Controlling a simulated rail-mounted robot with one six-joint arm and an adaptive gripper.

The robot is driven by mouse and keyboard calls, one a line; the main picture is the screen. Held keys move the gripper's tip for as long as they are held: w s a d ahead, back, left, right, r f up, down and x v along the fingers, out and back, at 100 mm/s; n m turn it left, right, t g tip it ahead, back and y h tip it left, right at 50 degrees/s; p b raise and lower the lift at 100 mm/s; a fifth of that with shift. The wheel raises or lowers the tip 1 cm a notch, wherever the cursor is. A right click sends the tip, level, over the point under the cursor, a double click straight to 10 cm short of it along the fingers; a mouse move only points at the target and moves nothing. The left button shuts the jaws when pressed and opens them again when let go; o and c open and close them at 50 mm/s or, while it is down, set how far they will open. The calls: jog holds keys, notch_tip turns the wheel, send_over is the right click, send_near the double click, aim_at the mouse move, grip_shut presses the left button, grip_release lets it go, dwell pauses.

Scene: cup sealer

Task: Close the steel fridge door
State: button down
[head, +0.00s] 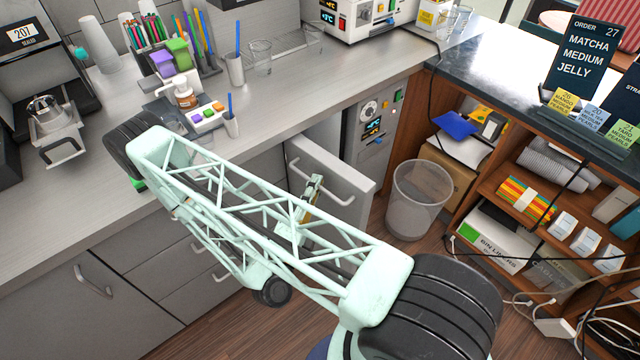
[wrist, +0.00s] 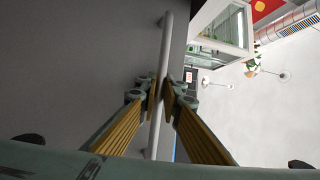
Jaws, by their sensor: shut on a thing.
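The steel fridge door (head: 349,178) stands open, swung out from under the counter at the centre of the head view. Its pale bar handle (head: 341,199) crosses the front face. In the wrist view the handle (wrist: 166,38) runs lengthwise between my fingers, beside the grey door face (wrist: 110,50). My gripper (wrist: 160,88) is shut on the handle. In the head view my gripper (head: 313,186) is small at the door front, partly hidden behind my arm's lattice link. The fridge inside is mostly hidden by the door.
A mesh waste bin (head: 419,198) stands on the floor just right of the door. A control panel (head: 373,127) is set beside the opening. The counter (head: 290,95) above holds cups and pens. Wooden shelves (head: 515,200) stand at the right.

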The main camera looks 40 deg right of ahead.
dwell(0.4)
jog(key=c, duration=2.8)
grip_release()
jog(key=shift+s+a, duration=0.1)
jog(key=shift+a, duration=0.05)
jog(key=shift+v, duration=5.8)
jog(key=shift+f, duration=0.1)
jog(key=shift+c, duration=0.8)
